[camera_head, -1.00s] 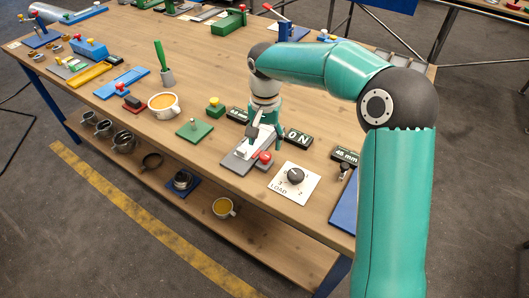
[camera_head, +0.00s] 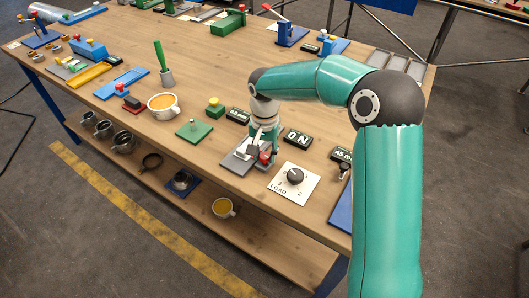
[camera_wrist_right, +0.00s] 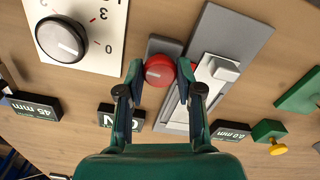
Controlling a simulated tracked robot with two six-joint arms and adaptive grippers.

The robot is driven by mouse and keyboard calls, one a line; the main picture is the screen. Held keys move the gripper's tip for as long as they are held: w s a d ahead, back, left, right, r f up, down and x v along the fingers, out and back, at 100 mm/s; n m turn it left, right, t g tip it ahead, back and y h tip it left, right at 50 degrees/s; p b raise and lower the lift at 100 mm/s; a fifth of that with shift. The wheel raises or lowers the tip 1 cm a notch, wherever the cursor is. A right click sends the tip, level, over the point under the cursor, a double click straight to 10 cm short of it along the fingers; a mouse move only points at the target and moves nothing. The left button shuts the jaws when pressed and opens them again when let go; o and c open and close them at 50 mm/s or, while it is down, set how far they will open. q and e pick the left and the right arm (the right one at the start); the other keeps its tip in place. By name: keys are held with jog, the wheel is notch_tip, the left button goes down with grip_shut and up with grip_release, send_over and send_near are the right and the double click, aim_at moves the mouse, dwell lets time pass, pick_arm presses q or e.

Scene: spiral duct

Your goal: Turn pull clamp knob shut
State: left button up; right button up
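The pull clamp is a grey base plate (camera_head: 235,163) with a white block (camera_wrist_right: 215,72) and a red round knob (camera_head: 265,156), near the front edge of the bench. In the right wrist view the red knob (camera_wrist_right: 159,70) lies between the two fingertips of my right gripper (camera_wrist_right: 160,72). One finger is on each side, very close to the knob; I cannot tell whether both press on it. In the head view the right gripper (camera_head: 261,148) points down over the clamp and hides part of it. My left gripper is not in view.
A white dial plate marked LOAD (camera_head: 293,183) with a black knob lies right of the clamp. Black label blocks, such as the ON block (camera_head: 297,138), stand behind. A green plate (camera_head: 194,132) is to the left. Bare wood lies between these things.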

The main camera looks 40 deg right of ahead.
aim_at(265, 155)
jog(key=shift+c, duration=1.1)
jog(key=shift+n, duration=0.5)
jog(key=o, duration=1.2)
jog(key=shift+c, duration=0.2)
jog(key=shift+r, duration=0.1)
notch_tip(265, 155, up, 12)
